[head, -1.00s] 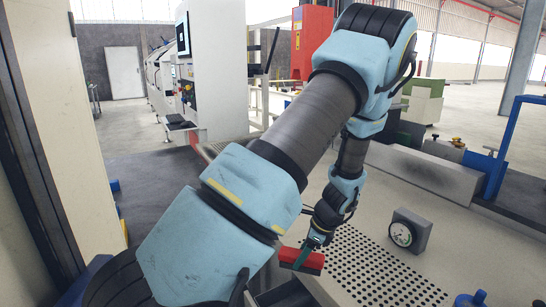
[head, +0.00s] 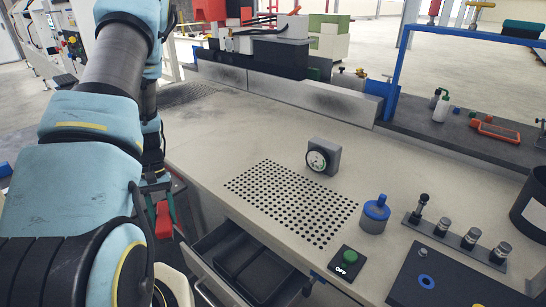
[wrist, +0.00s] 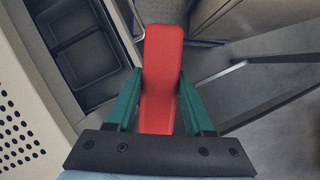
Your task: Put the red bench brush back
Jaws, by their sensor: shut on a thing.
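The red bench brush (wrist: 162,75) is between the two green fingers of my gripper (wrist: 160,98) in the wrist view, which are closed on its sides. Its long red body points away from the wrist. In the head view my gripper (head: 164,205) hangs at the left, beside the front edge of the bench, and the red brush (head: 163,222) shows only partly beside my arm. I cannot make out bristles.
An open drawer (head: 203,292) with dark compartments juts from the bench near my gripper. A blue frame (head: 399,62) with hanging tools stands at the back right.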

